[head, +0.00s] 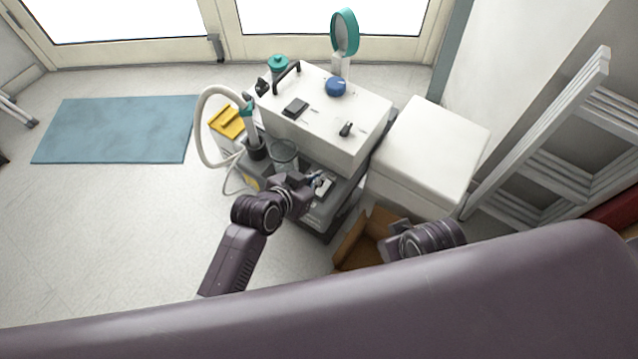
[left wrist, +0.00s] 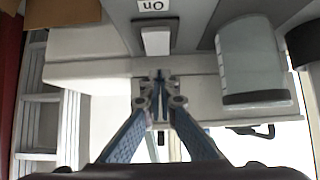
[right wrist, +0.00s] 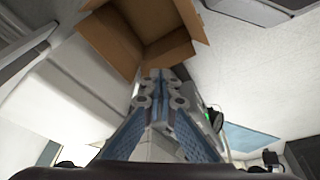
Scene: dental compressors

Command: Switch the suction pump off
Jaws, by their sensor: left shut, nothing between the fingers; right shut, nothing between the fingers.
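The suction pump (head: 335,115) stands ahead, a white-topped cabinet with a dark grey lower front. In the left wrist view a pale switch (left wrist: 155,40) sits on its grey panel beneath an upside-down label reading "On" (left wrist: 153,5). My left gripper (left wrist: 160,80) is shut and empty, its tips just below the switch in that view; I cannot tell whether they touch it. In the head view the left gripper (head: 317,180) is at the pump's lower front. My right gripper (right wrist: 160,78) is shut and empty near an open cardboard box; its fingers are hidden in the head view.
The cardboard box (head: 365,240) lies on the floor right of the pump. A white cabinet (head: 430,145) and a grey ladder (head: 550,150) stand further right. A clear canister (left wrist: 250,60) is beside the switch. Floor at the left is open, with a blue mat (head: 115,130).

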